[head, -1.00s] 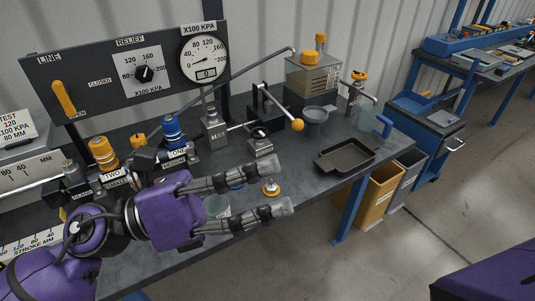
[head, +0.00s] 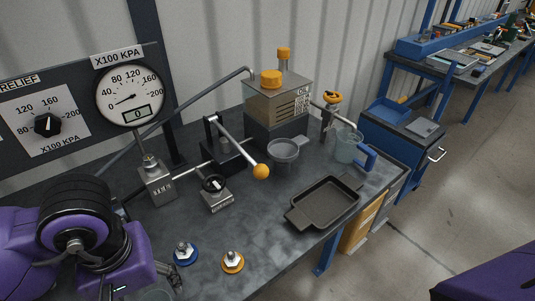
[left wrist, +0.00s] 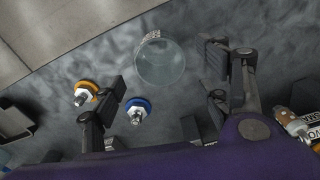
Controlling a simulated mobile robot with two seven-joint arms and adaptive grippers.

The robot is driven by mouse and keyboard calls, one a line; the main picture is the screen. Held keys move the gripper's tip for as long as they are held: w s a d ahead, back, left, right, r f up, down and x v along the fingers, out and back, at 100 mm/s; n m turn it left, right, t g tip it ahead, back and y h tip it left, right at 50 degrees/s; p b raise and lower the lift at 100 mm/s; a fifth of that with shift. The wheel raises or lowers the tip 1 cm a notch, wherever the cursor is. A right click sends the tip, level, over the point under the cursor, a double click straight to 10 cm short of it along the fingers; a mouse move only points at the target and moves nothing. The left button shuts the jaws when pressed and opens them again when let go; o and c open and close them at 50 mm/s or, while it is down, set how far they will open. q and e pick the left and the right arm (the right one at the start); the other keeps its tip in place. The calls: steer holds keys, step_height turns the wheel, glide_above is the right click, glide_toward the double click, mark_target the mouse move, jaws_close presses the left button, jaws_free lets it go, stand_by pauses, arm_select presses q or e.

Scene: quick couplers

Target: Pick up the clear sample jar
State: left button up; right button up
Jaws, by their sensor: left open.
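The clear sample jar (left wrist: 160,64) is a round, see-through vessel with a small printed label, standing on the dark bench top in the left wrist view. In the head view only a pale bit of it (head: 154,294) seems to show at the bottom edge, mostly hidden by my arm. My left gripper (left wrist: 168,84) is open and empty. Its fingers are spread to either side of the jar, and I cannot tell how far above the bench they are. My right gripper is out of view.
A blue-ringed coupler (head: 185,253) and an orange-ringed coupler (head: 232,261) stand close to the jar. Farther off are a lever with an orange knob (head: 261,172), a dark tray (head: 325,204), a grey cup (head: 283,153) and a clear jug with a blue handle (head: 347,147).

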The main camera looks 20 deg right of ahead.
arm_select(q)
steer(key=f, duration=0.4)
steer(key=s+f, duration=0.1)
steer(key=f, duration=0.2)
steer(key=shift+f+p, duration=0.1)
steer(key=shift+p, duration=0.3)
steer(key=shift+w+d, duration=0.1)
steer(key=shift+w, duration=0.1)
steer(key=shift+c, duration=0.2)
steer(key=c, duration=1.2)
